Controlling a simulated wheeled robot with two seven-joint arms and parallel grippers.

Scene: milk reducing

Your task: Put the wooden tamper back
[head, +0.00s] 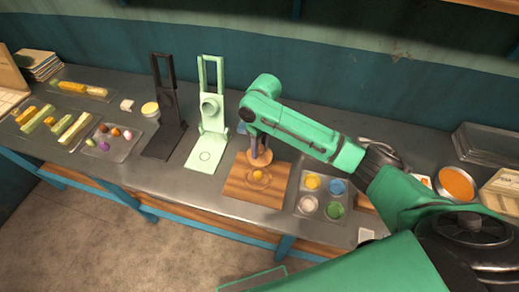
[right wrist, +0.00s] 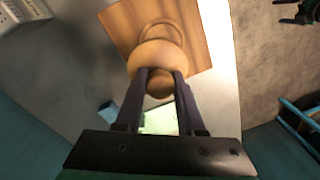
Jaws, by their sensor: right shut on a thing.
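My right gripper (head: 259,151) is shut on the wooden tamper (head: 260,160), whose round disc shows below the fingers. In the right wrist view the gripper (right wrist: 161,76) has its two dark fingers around the tamper's knob, with the tamper's disc (right wrist: 155,56) beyond it. The tamper is over the wooden board (head: 240,191), which has a round ring mark with a small yellowish middle. The board also shows in the right wrist view (right wrist: 197,30). I cannot tell the exact gap between tamper and board.
A pale green press stand (head: 203,158) and a black one (head: 162,143) stand left of the board. A clear tray of colored cups (head: 322,197) sits close on its right. Trays of food pieces (head: 107,139) lie further left. The table's front edge is near the board.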

